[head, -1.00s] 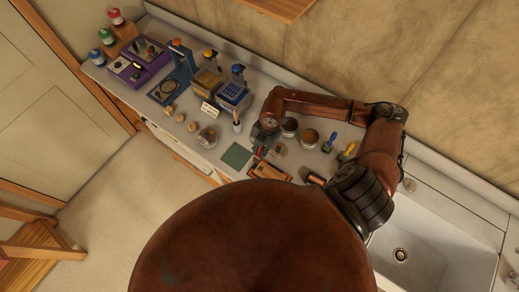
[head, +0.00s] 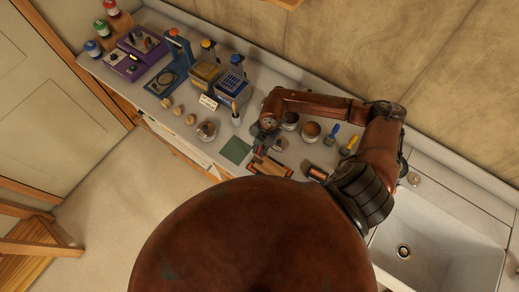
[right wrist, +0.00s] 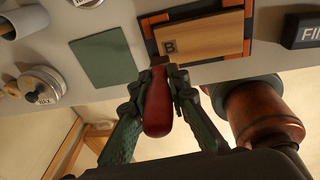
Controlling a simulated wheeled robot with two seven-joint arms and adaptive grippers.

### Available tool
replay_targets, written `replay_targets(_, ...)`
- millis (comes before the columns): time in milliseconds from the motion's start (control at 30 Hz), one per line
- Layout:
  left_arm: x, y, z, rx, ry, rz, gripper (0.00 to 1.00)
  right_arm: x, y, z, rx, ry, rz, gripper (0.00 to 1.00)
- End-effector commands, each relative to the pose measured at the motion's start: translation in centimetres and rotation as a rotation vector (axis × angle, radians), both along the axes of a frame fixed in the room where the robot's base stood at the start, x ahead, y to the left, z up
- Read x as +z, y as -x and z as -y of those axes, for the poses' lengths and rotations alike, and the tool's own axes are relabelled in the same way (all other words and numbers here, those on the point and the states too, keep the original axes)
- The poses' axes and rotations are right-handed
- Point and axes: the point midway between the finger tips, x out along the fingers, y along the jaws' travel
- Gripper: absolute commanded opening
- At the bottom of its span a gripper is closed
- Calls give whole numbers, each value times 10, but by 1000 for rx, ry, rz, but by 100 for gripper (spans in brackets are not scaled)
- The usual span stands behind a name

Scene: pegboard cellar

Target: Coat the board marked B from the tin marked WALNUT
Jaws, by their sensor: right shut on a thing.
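The board marked B (right wrist: 209,38) is plain light wood in a dark frame with orange strips. It also shows in the head view (head: 269,168). My right gripper (right wrist: 161,82) is shut on a red-handled tool (right wrist: 157,108), probably a brush. The tool's dark end reaches the board's near edge in the right wrist view; I cannot tell whether it touches, and its tip is hard to see. Two open tins with brown contents, one nearer (head: 289,121) and one to its right (head: 311,130), stand behind the board. Their labels are unreadable. My left gripper is not in view.
A green square mat (right wrist: 104,58) lies left of the board, with a lidded jar (right wrist: 42,86) beyond it. A block marked "FIN…" (right wrist: 303,31) is at right. Blue (head: 331,135) and yellow (head: 349,145) handled brushes lie near the sink (head: 430,235).

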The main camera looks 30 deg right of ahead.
Motion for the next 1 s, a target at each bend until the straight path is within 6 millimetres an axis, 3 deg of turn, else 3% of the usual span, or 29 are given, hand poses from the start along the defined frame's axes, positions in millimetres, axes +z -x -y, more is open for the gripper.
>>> replay_targets(1000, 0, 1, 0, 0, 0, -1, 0, -3, 10, 4, 0, 0, 0, 0)
